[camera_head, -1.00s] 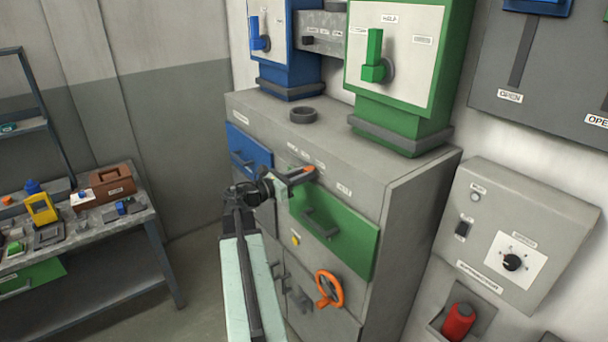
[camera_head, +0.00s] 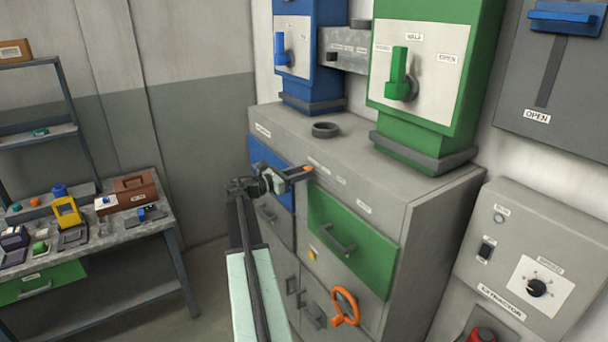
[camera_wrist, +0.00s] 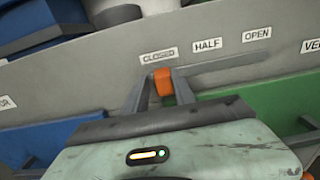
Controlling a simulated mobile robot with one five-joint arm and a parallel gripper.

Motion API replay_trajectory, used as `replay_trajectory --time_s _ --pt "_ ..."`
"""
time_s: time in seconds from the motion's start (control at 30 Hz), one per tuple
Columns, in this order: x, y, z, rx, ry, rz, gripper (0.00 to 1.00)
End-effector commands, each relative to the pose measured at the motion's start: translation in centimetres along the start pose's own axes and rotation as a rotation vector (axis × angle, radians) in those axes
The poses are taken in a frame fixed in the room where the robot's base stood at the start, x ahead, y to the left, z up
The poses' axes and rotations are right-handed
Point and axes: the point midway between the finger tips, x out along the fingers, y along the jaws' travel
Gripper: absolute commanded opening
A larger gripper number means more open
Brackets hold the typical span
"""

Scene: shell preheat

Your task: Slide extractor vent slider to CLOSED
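The vent slider has an orange knob (camera_wrist: 163,86) on a grey track (camera_wrist: 222,63) along the grey cabinet front. In the wrist view the knob is just below the CLOSED label (camera_wrist: 159,55), left of the HALF label (camera_wrist: 208,43) and the OPEN label (camera_wrist: 257,34). My gripper (camera_wrist: 162,80) has a finger on each side of the knob and looks shut on it. In the head view, my gripper (camera_head: 300,172) reaches the upper edge of the cabinet front, and the orange knob (camera_head: 307,168) shows at its tip.
A green drawer (camera_head: 350,243) lies right of and below my gripper, and a blue drawer (camera_head: 272,172) is to its left. An orange handwheel (camera_head: 345,306) is lower down. An extractor panel (camera_head: 525,255) stands at right. A cluttered bench (camera_head: 110,232) is at far left.

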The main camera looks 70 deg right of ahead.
Motion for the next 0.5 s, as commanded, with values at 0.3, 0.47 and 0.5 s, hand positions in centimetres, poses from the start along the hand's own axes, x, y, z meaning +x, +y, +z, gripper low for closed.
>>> replay_trajectory --time_s 0.3,0.47,0.5 --pt "0.0 -0.1 0.0 0.000 0.001 -0.004 0.44" --pt "-1.6 -0.1 0.0 0.000 0.001 -0.002 0.44" --pt "-2.4 -0.2 0.0 0.000 0.001 -0.002 0.44"
